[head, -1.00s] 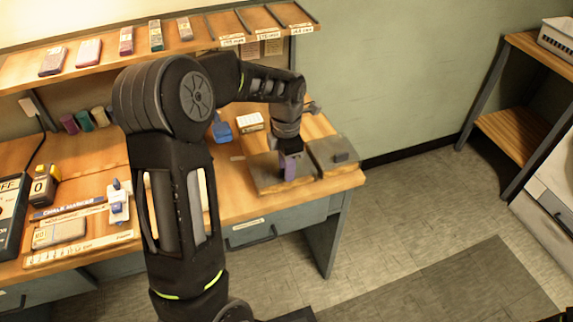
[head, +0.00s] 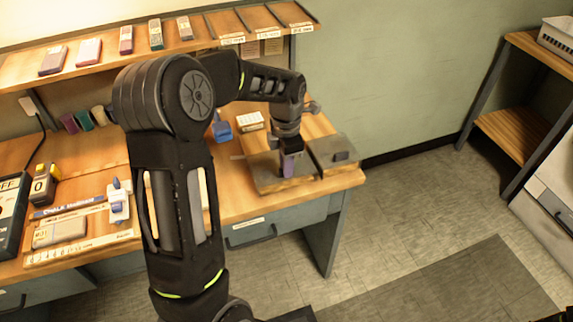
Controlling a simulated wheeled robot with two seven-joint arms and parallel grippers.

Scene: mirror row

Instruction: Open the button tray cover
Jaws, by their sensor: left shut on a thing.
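Two grey-topped tray covers sit side by side at the right end of the wooden bench in the head view. The left cover (head: 264,181) lies under my left gripper (head: 289,168). The right cover (head: 325,146) has a small dark knob on top and nothing touches it. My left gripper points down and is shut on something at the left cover. A purple part shows at its fingertips, and the jaws hide what they hold. The left cover looks flat, with no clear gap under it. I cannot read which tray is for buttons. My right gripper is not in view.
A white labelled box (head: 250,121) and a blue item (head: 222,131) stand behind the covers. A shelf (head: 101,56) with small boxes runs above. Tools and a yellow-black device (head: 44,184) lie at the left. Floor right of the bench is clear.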

